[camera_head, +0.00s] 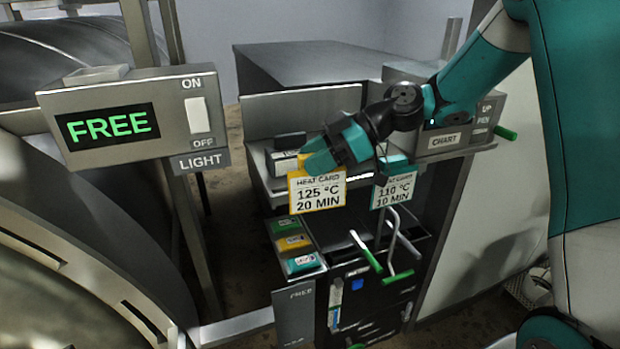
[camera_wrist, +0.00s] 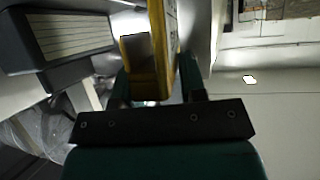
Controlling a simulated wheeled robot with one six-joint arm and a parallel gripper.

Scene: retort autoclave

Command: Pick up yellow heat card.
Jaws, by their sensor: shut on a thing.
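The yellow heat card (camera_head: 318,190) has a yellow border and reads "HEAT CARD 125 °C 20 MIN". It hangs upright below my gripper (camera_head: 325,155) in the head view, with its face to the camera. In the wrist view the yellow card (camera_wrist: 162,50) stands edge-on between the two fingers of my gripper (camera_wrist: 160,92), which are shut on it. The fingertips are partly hidden in the head view. I cannot tell whether the card's back touches anything.
A teal-bordered heat card (camera_head: 393,190) reading "110 °C 10 MIN" stands just right. Green-handled levers (camera_head: 372,258) and a rack with coloured blocks (camera_head: 302,262) are below. A "CHART" box (camera_head: 444,141) is behind my arm. A "FREE" sign panel (camera_head: 115,124) stands at left.

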